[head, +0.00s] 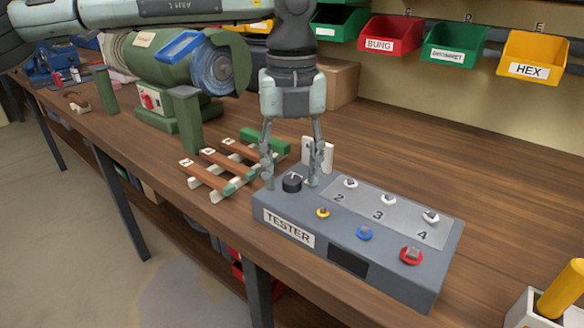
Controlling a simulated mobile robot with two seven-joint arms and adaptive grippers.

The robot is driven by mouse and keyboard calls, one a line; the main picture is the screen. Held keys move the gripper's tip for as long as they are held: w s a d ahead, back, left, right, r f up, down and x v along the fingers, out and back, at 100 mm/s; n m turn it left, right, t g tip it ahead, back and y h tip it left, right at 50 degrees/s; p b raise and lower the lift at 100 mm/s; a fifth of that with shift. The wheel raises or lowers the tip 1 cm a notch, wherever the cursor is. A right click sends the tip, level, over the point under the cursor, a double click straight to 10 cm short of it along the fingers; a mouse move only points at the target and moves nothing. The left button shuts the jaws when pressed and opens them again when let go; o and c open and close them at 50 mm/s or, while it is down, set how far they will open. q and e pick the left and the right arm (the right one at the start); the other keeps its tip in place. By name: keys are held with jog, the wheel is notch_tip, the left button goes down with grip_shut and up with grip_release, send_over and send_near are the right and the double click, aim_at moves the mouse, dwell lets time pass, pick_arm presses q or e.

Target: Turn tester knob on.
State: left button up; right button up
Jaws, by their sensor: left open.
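The tester (385,268) is a grey-blue box on the workbench with a "TESTER" label on its front. Its black knob (292,184) sits at the top's left end. My left gripper (291,185) points down from above, open, with one finger on each side of the knob. I cannot tell whether the fingers touch it. Sockets numbered 2, 3 and 4 run along the back of the top, and yellow, blue and red rings (411,255) sit along the front. A dark window (348,261) is on the front face. My right gripper is not in view.
A rack with labelled wooden bars (209,175) lies left of the tester. Red, green and yellow bins (533,56) hang on the back wall. A white holder (530,312) with a yellow handle is at lower right.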

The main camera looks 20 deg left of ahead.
pick_arm(q)
jog(key=shift+f, duration=0.1)
grip_shut()
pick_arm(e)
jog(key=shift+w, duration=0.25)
pick_arm(q)
jog(key=shift+f+m+b, duration=0.1)
jog(key=shift+m+b, duration=0.2)
jog(key=m+b, duration=0.3)
jog(key=m, duration=0.4)
jog(key=shift+b, duration=0.3)
jog(key=shift+w+m+b, duration=0.1)
jog(key=shift+m+b, duration=0.35)
jog(key=shift+m, duration=1.75)
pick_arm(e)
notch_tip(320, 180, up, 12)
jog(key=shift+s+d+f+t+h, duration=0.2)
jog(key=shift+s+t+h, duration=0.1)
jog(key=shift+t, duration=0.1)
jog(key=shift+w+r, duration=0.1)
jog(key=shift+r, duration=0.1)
